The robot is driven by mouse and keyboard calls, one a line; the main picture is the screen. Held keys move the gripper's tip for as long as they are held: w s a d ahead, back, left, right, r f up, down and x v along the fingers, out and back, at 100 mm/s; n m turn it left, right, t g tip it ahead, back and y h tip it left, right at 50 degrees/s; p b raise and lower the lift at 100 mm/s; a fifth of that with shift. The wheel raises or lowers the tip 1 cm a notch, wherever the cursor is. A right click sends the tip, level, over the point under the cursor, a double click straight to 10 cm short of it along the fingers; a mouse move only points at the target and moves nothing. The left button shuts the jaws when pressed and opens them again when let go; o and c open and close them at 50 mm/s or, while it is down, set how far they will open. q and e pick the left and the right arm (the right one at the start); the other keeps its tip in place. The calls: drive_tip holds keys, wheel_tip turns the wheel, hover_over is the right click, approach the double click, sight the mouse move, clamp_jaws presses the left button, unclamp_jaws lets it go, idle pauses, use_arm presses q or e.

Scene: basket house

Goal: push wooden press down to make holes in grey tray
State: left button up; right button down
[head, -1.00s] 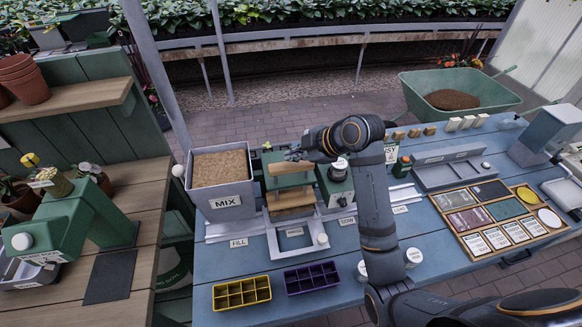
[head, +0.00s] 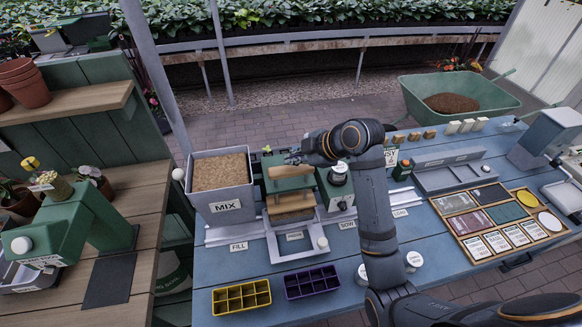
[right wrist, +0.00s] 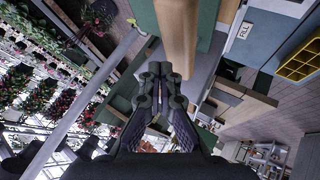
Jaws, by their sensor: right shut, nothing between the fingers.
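The wooden press (head: 290,203) stands in the middle of the blue bench, with a pale wooden bar (head: 290,171) across its top and a green body between. Its lower board sits low over a grey frame (head: 272,243). The grey tray under it is mostly hidden; I cannot tell its state. My right gripper (head: 293,157) is shut and empty, just above and behind the top bar. I cannot tell whether it touches. In the right wrist view its closed fingers (right wrist: 159,75) are beside a wooden piece (right wrist: 178,35). My left gripper is not in view.
A grey MIX bin (head: 222,193) stands left of the press. A yellow tray (head: 241,297) and a purple tray (head: 312,281) lie in front. A green dispenser (head: 336,185) is close on the right. A seed packet board (head: 498,218) lies farther right.

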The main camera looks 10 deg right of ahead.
sight(295, 170)
drive_tip(key=shift+f, duration=0.1)
drive_tip(key=shift+f, duration=0.3)
drive_tip(key=shift+s+f+b, duration=0.1)
drive_tip(key=shift+f+b, duration=0.95)
drive_tip(key=shift+f, duration=0.85)
idle(1.6)
drive_tip(key=shift+r, duration=0.1)
drive_tip(key=shift+r+p, duration=2.2)
drive_tip(key=shift+p, duration=0.1)
drive_tip(key=shift+r, duration=0.1)
wheel_tip(295, 170, up, 5)
drive_tip(key=p, duration=0.5)
